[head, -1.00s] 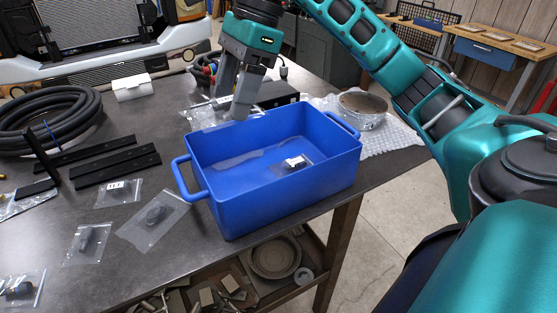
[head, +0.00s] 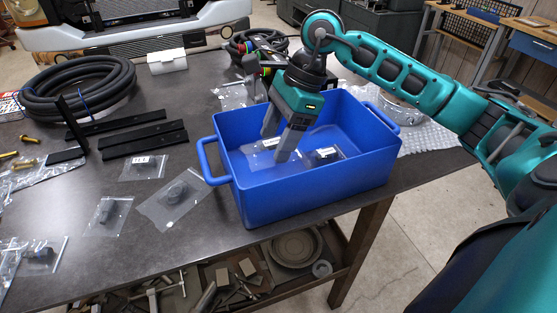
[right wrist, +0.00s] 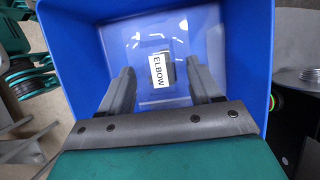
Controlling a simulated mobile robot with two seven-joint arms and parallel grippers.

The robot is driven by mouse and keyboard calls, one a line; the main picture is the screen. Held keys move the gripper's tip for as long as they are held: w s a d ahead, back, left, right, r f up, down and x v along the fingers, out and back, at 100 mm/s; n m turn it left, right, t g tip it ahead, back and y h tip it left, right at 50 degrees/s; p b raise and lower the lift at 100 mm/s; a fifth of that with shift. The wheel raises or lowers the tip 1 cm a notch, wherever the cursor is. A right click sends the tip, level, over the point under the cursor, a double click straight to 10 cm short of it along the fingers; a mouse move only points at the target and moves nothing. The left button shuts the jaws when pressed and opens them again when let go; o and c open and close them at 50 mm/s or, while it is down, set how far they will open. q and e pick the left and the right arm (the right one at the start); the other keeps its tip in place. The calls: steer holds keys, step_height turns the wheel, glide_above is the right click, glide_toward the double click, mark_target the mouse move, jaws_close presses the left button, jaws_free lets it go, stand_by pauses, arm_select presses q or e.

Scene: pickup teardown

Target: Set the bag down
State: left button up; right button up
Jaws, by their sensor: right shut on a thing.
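My right gripper (head: 276,147) reaches down into the blue bin (head: 315,195). It is shut on a clear bag (head: 260,156) with a white label. In the right wrist view the label on the held bag (right wrist: 160,70) reads ELBOW, between the fingers (right wrist: 162,85). The held bag is low inside the bin, toward its left side; I cannot tell whether it touches the floor. A second clear bag (head: 326,155) with a dark part and white label lies in the bin, to the right of the fingers. My left gripper is out of view.
Several clear bags with dark parts, such as one labelled bag (head: 142,167), lie on the dark table left of the bin. Black bars (head: 130,140), a coiled hose (head: 80,88) and a white box (head: 167,61) are farther back. Bubble wrap (head: 430,135) lies behind the bin's right end.

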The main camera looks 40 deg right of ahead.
mark_target(278, 174)
steer(key=shift+f, duration=3.05)
steer(key=shift+f, duration=0.1)
steer(key=shift+f+b, duration=0.15)
steer(key=shift+b, duration=0.15)
steer(key=o, duration=1)
steer(key=shift+r+p, duration=0.3)
steer(key=shift+p, duration=0.05)
steer(key=v, duration=1.2)
steer(key=shift+f, duration=0.1)
